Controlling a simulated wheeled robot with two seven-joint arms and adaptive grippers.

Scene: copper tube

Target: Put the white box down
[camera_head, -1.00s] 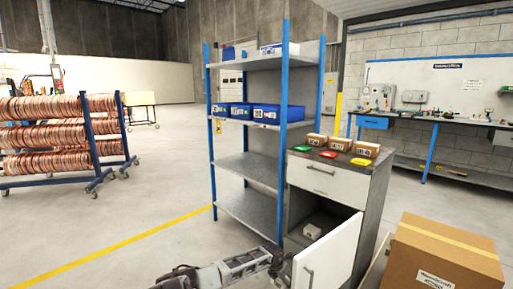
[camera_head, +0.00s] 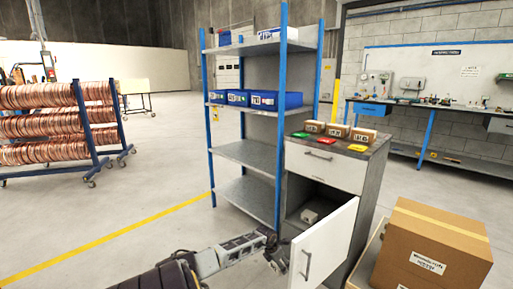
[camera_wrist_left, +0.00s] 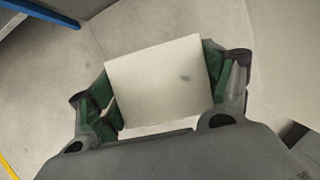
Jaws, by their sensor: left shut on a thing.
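A white box (camera_wrist_left: 155,82) sits between the green-padded fingers of my left gripper (camera_wrist_left: 157,95) in the left wrist view. The fingers are shut on its two sides, and grey floor shows around it. In the head view my left gripper (camera_head: 277,256) is at the lower middle, in front of the cabinet and beside its open door. The held box cannot be made out clearly there. Another small white box (camera_head: 310,217) lies inside the open lower compartment of the cabinet (camera_head: 362,205). My right gripper is not in view.
The white cabinet door (camera_head: 326,247) stands open towards me, close to my left gripper. A cardboard box (camera_head: 432,250) stands at the right. A blue-posted shelf (camera_head: 245,151) is behind, its lower shelves empty. Small cartons (camera_head: 338,130) stand on the cabinet top.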

